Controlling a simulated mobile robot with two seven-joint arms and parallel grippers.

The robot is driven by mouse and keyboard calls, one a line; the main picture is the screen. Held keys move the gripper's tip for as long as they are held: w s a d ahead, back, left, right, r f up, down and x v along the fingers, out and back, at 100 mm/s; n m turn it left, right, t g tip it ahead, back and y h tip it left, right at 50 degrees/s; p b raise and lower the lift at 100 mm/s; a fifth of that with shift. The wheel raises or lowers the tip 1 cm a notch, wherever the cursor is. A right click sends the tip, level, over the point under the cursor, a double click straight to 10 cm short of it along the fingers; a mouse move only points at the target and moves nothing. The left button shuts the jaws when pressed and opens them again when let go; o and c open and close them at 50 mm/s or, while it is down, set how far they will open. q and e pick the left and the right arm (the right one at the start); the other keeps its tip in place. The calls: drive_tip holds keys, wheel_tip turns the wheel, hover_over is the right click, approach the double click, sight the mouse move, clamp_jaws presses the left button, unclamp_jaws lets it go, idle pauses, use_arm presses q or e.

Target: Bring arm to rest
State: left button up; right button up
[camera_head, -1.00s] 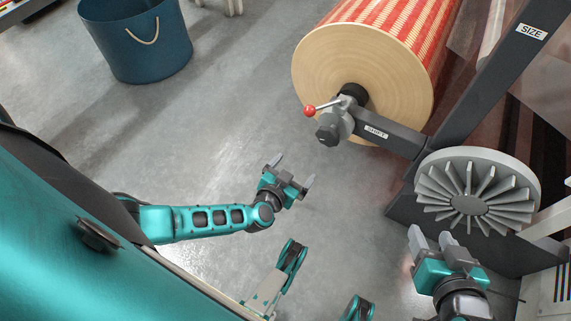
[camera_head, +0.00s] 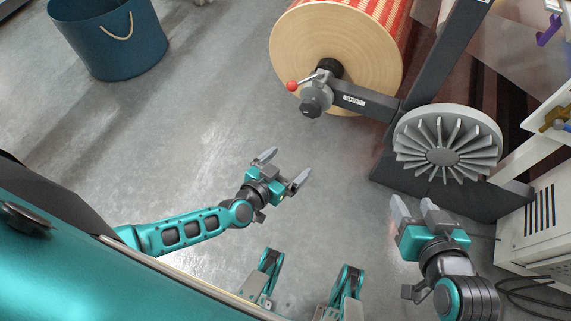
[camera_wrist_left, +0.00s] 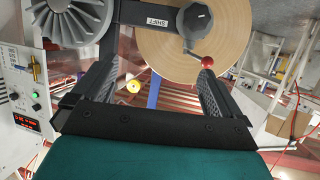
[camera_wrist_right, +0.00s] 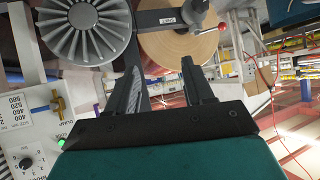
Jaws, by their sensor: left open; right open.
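My left gripper (camera_head: 281,172) is open and empty, held over bare grey floor left of the middle in the head view. Its spread fingers also show in the left wrist view (camera_wrist_left: 152,85). My right gripper (camera_head: 415,212) is open and empty at the lower right of the head view, in front of the grey finned wheel (camera_head: 442,157) and apart from it. Its fingers also show in the right wrist view (camera_wrist_right: 168,90), closer together than the left ones. The tape roll (camera_head: 335,50) has a pale round end and a red-patterned side. A lever with a red ball (camera_head: 292,86) sits at its hub.
A dark frame arm (camera_head: 365,101) carries the roll hub. A white control cabinet (camera_head: 535,225) stands at the right, with black cables on the floor below it. A blue bucket (camera_head: 110,45) stands at the upper left. The floor between bucket and roll is clear.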

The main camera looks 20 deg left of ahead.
use_arm(q)
drive_tip(key=shift+s+d+r, duration=0.15)
drive_tip(key=shift+d+r, duration=0.05)
use_arm(e)
drive_tip(key=shift+r, duration=0.1)
idle(0.4)
use_arm(q)
drive_tip(key=s+d+r+g+h+p, duration=0.15)
drive_tip(key=s+d+r+p, duration=0.3)
drive_tip(key=r, duration=0.45)
drive_tip(key=s+a+r+g+y+p, duration=0.1)
drive_tip(key=s+a+r+y+p, duration=0.2)
drive_tip(key=a+r, duration=0.3)
drive_tip(key=shift+s+a+r+p, duration=0.25)
drive_tip(key=shift+s+a+p, duration=0.55)
drive_tip(key=shift+a, duration=0.35)
use_arm(e)
drive_tip(key=shift+h, duration=0.9)
drive_tip(key=d, duration=0.1)
drive_tip(key=s+d, duration=0.1)
drive_tip(key=d, duration=0.1)
drive_tip(key=s+d+r, duration=0.1)
drive_tip(key=shift+s+d+r, duration=0.1)
drive_tip(key=shift+s+d, duration=0.1)
drive_tip(key=shift+d, duration=0.1)
use_arm(q)
drive_tip(key=shift+g, duration=0.25)
drive_tip(key=shift+c, duration=0.3)
